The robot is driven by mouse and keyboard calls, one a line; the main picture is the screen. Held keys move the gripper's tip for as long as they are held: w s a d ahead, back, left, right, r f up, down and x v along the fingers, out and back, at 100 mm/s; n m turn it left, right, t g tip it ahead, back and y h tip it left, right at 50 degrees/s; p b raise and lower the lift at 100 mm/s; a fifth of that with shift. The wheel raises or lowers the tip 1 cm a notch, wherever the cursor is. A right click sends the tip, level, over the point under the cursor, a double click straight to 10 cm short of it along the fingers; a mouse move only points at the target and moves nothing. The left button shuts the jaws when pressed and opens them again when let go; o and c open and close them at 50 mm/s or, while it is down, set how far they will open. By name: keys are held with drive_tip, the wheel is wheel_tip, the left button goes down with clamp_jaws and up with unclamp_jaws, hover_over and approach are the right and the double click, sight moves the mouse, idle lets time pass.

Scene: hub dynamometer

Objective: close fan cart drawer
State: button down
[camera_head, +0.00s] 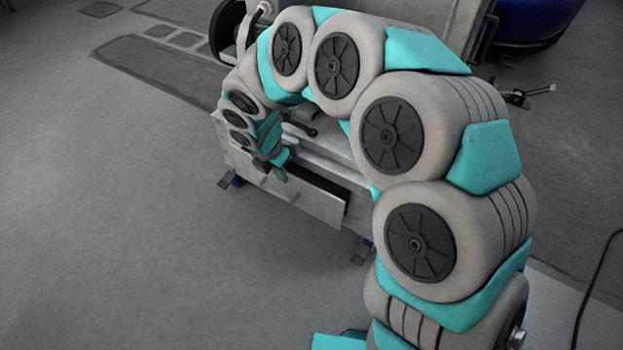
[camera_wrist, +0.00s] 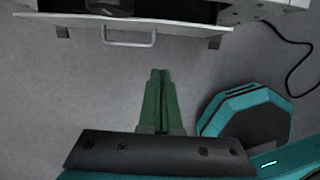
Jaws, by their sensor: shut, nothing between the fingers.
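The fan cart (camera_head: 345,150) is a grey metal cabinet, partly hidden behind my arm. Its drawer (camera_head: 308,200) is pulled out, with a dark gap visible above its front panel. In the wrist view the drawer front (camera_wrist: 190,35) spans the top, with a pale bar handle (camera_wrist: 140,44) on it. My gripper (camera_head: 279,174) is shut and empty, near the drawer front in the head view. In the wrist view its green fingers (camera_wrist: 158,74) are together, pointing toward the drawer front, with floor showing between their tips and the handle.
Blue-footed casters (camera_head: 232,181) stand under the cart. A dark cable (camera_head: 592,285) lies on the floor at right; a cable also shows in the wrist view (camera_wrist: 300,65). A blue rounded object (camera_head: 535,20) is at the back right. The floor at left is clear.

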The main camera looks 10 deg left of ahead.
drive_tip(key=w+d+f, duration=0.2)
drive_tip(key=w+f, duration=0.3)
drive_tip(key=f, duration=0.4)
drive_tip(key=shift+w+d+f, duration=0.25)
drive_tip(key=shift+w+f, duration=0.1)
drive_tip(key=shift+w, duration=0.05)
drive_tip(key=shift+w+d+p, duration=0.3)
drive_tip(key=shift+w+p, duration=0.35)
drive_tip(key=shift+w, duration=0.1)
drive_tip(key=shift+w+d+p, duration=0.3)
drive_tip(key=shift+w+p, duration=0.35)
drive_tip(key=shift+w, duration=0.1)
drive_tip(key=shift+w+d+p, duration=0.3)
drive_tip(key=shift+w+p, duration=0.35)
drive_tip(key=shift+w, duration=0.1)
